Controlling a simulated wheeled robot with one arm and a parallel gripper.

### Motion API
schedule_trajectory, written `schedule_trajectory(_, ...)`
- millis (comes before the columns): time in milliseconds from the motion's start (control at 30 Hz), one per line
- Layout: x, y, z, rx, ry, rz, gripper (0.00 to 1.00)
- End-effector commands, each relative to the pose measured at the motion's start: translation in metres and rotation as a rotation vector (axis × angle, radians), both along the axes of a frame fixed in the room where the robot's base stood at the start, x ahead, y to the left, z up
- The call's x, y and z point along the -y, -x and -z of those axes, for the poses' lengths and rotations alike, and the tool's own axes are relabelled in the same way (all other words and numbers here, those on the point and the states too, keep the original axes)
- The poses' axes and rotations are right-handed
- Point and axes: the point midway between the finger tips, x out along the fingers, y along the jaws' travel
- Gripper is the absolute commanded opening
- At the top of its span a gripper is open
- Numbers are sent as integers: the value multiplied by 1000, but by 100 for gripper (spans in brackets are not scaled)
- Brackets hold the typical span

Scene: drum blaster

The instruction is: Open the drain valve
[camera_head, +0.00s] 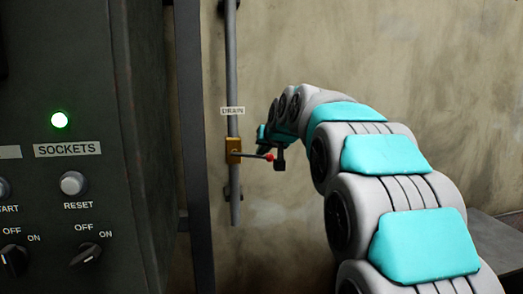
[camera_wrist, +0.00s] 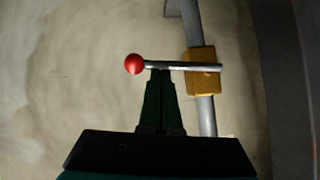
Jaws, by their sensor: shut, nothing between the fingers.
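The drain valve has a brass-yellow body (camera_head: 233,150) on a thin grey vertical pipe (camera_head: 233,75), below a "DRAIN" label (camera_head: 233,111). Its grey lever (camera_head: 252,156) sticks out to the right, roughly crosswise to the pipe, and ends in a red ball (camera_head: 270,157). In the wrist view the valve body (camera_wrist: 203,70) is at right, with the lever (camera_wrist: 180,66) running left to the red ball (camera_wrist: 135,64). My gripper (camera_wrist: 160,72) is shut and empty, its fingertips at the lever close to the ball. I cannot tell whether they touch. In the head view my gripper (camera_head: 279,165) is beside the ball.
A dark control cabinet (camera_head: 110,140) with a lit green lamp (camera_head: 60,120), a reset button (camera_head: 73,183) and rotary switches fills the left. A dark upright post (camera_head: 193,150) stands between cabinet and pipe. The stained wall (camera_head: 420,60) lies behind. A grey ledge (camera_head: 500,240) is at lower right.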

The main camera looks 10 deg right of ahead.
Motion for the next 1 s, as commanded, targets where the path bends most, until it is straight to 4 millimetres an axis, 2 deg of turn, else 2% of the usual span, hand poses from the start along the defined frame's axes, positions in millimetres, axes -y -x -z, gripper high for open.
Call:
schedule_trajectory(500, -3, 0, 41, -1, -482, -3, 0)
schedule_trajectory(1000, -21, 0, 73, -2, -956, -2, 0)
